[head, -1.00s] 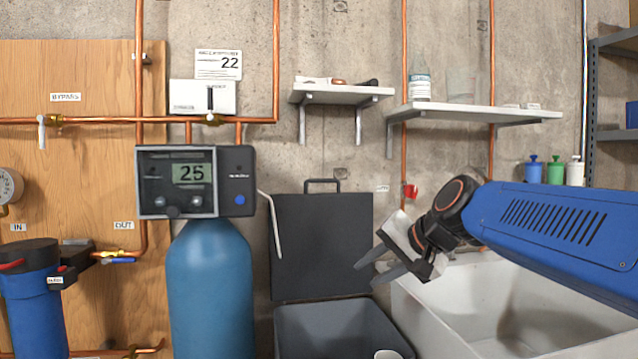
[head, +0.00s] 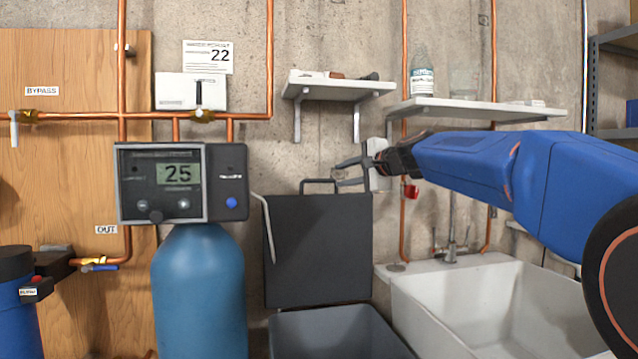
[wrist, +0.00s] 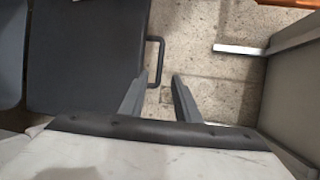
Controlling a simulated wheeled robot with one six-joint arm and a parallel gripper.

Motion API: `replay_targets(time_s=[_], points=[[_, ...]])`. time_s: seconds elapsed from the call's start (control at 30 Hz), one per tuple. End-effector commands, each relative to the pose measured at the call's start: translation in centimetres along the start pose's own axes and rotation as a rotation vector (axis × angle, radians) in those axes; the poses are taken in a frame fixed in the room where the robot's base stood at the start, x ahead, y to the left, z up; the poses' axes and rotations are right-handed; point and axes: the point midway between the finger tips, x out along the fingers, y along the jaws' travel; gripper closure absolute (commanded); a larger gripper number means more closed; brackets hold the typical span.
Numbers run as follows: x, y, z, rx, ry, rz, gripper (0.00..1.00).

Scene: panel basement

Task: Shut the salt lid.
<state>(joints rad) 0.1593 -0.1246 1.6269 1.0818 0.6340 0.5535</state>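The salt lid (head: 318,250) is a flat dark grey panel. It stands open, upright at the back of the dark grey salt bin (head: 340,330), with a loop handle (head: 318,182) on its top edge. My gripper (head: 338,174) is at the handle's upper right, pointing left, and its fingers are apart. In the wrist view the lid (wrist: 85,55) fills the left side. The handle (wrist: 160,60) shows between and just beyond the open fingertips (wrist: 160,78). I see nothing gripped; I cannot tell whether the fingers touch the handle.
A blue tank (head: 198,290) with a display head (head: 180,182) stands left of the bin. A white sink (head: 480,310) is at the right. Two wall shelves (head: 335,88) (head: 475,110) hang above my gripper. Copper pipes (head: 404,60) run up the wall.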

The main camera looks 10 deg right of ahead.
Motion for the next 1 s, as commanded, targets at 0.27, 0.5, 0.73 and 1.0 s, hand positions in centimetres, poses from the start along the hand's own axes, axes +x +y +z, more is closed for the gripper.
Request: replay_targets(time_s=[0.27,0.5,0.73,1.0], points=[[5.2,0.1,0.1,-0.001,-0.002,0.003,0.71],[9.2,0.1,0.0,-0.001,-0.001,0.002,0.71],[11.7,0.1,0.1,-0.001,-0.001,0.001,0.71],[12.5,0.1,0.0,-0.001,0.000,0.001,0.71]])
